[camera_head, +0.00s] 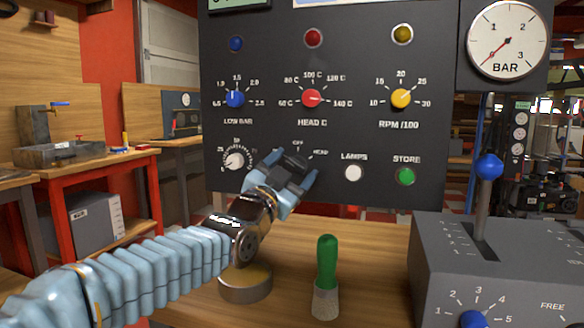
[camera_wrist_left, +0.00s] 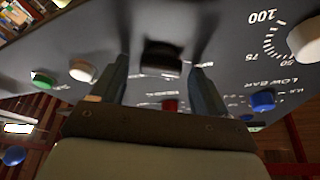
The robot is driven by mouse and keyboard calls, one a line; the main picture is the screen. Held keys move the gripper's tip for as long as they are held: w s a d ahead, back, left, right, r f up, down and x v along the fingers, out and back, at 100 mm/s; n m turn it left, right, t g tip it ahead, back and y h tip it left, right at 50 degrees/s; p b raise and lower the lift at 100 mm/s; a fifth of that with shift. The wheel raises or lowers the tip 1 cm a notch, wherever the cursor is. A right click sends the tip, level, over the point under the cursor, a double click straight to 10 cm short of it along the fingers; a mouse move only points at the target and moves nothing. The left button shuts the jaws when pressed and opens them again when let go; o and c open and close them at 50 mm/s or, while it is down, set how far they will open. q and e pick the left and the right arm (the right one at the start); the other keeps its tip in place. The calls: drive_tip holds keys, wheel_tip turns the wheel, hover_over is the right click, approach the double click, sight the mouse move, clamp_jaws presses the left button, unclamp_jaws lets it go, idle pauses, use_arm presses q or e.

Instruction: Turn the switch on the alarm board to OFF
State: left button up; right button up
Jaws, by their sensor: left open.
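The dark alarm board (camera_head: 260,130) stands upright ahead, with rows of lamps, knobs and buttons. Its black switch (camera_head: 296,160) sits low in the middle, under the labels OFF and HEAD; another label may be hidden behind my gripper. My left gripper (camera_head: 291,170) is at the board, open, with a finger on either side of the switch. In the left wrist view the black switch (camera_wrist_left: 161,59) lies between the two spread fingers (camera_wrist_left: 162,86), with a gap visible on both sides. Which mark the switch points to I cannot tell. My right gripper is out of view.
A white LAMPS button (camera_head: 353,173) and green STORE button (camera_head: 405,176) are right of the gripper; a white dial (camera_head: 235,161) is left. A green-handled brush (camera_head: 327,275) and round metal tin (camera_head: 245,284) stand below. A grey lever box (camera_head: 500,265) fills the right.

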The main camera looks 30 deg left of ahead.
use_arm(q)
drive_tip(key=c, duration=1.1)
drive_tip(key=shift+o, duration=0.2)
